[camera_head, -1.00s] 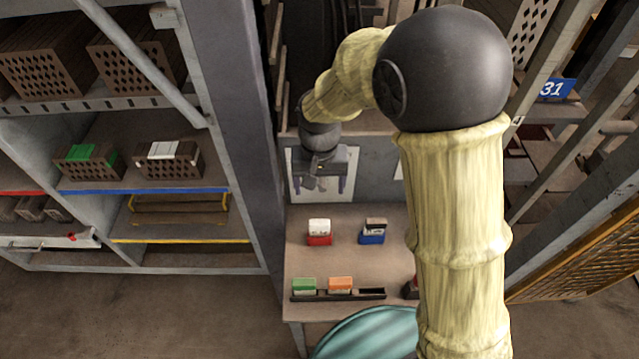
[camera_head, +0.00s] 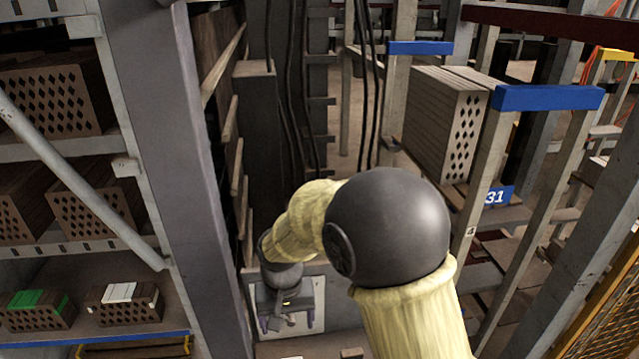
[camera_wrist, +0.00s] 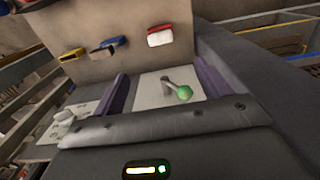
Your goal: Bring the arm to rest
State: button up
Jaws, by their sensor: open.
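My gripper (camera_head: 288,322) points down in the lower middle of the head view, in front of a pale panel (camera_head: 302,285). Its two purple fingers are apart and I see nothing held between them. In the wrist view my gripper (camera_wrist: 157,88) has its fingers on either side, with a white plate (camera_wrist: 148,92) and a lever with a green knob (camera_wrist: 184,93) showing between them. I cannot tell how far the knob is from the fingers. My arm is bent, with its dark round elbow right of the gripper.
A shelf rack with hollow bricks (camera_head: 45,95) stands at left, beside a grey post (camera_head: 185,150). A brick stack (camera_head: 440,125) and blue-capped frames (camera_head: 545,97) stand at right. In the wrist view a red-and-white item (camera_wrist: 160,36) and a yellow item (camera_wrist: 70,54) lie beyond the fingers.

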jog(key=s+d+r+m+t, duration=0.1)
jog(key=s+d, duration=0.2)
jog(key=d, duration=0.9)
jog(key=s+d+r+m+t, duration=0.1)
jog(key=s+d, duration=0.3)
jog(key=d, duration=0.9)
jog(key=shift+d+r+m+t, duration=0.25)
jog(key=shift+r+m+t, duration=0.05)
jog(key=shift+r, duration=0.35)
jog(key=shift+c, duration=0.5)
dwell(0.3)
